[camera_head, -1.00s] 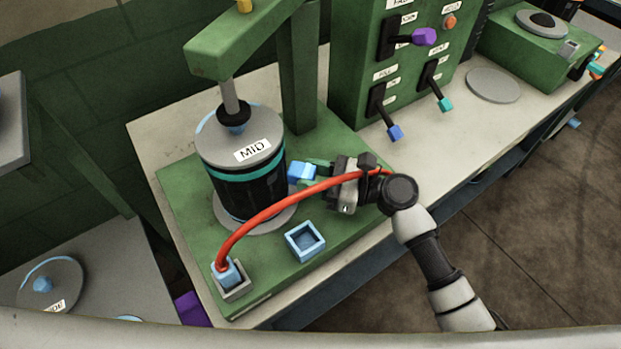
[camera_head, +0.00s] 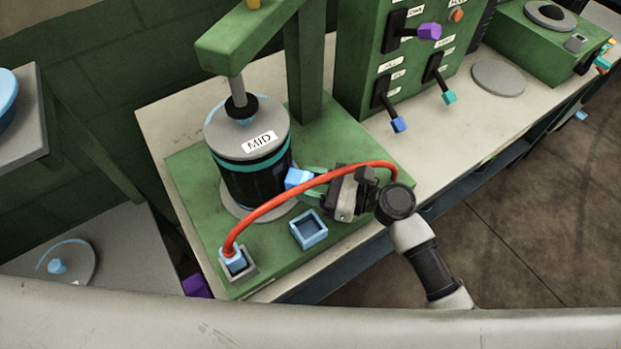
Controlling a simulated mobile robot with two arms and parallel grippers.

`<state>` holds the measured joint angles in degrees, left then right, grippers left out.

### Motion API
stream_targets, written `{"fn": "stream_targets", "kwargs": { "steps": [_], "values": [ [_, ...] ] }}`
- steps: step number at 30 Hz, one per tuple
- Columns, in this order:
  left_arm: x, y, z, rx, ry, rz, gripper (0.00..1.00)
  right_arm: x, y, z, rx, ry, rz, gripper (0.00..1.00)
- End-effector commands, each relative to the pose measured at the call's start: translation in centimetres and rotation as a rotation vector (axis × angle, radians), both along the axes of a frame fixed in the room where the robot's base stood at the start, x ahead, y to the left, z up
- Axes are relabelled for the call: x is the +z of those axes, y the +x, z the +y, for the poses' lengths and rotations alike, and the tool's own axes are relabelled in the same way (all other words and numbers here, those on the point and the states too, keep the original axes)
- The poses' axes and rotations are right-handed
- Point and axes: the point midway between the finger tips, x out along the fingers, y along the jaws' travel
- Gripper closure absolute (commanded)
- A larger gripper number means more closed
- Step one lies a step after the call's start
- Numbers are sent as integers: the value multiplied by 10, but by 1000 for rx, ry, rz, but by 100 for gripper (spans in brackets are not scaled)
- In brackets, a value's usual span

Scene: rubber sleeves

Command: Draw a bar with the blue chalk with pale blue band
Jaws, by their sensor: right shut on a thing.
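My right gripper (camera_head: 318,184) is shut on a small blue block (camera_head: 298,179), which looks like the chalk. Its pale band cannot be made out, and the fingers hide its right end. The block is at the right side of a dark drum (camera_head: 262,187) with a teal stripe and a grey lid marked MID. I cannot tell whether block and drum touch. No bar drawn by the block can be seen on the drum's visible side. My left gripper is not in view.
A red hose (camera_head: 310,183) arches from a socket (camera_head: 236,263) past my right gripper. An empty pale blue square holder (camera_head: 308,229) sits on the green base (camera_head: 355,141). A green press arm (camera_head: 250,38) stands over the drum. A lever panel (camera_head: 371,64) stands behind right.

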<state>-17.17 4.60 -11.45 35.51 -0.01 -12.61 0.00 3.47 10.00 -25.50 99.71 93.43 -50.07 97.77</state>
Motion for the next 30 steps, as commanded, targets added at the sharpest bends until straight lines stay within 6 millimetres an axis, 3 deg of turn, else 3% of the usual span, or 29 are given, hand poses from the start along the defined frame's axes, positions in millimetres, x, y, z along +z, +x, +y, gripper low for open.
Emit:
{"fn": "stream_targets", "kwargs": {
  "steps": [16,30],
  "values": [
    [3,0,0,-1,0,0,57,0,-12,-52,-4,-2,0,81],
    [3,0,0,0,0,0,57,0,-13,-59,-4,-1,-1,81]
  ]
}}
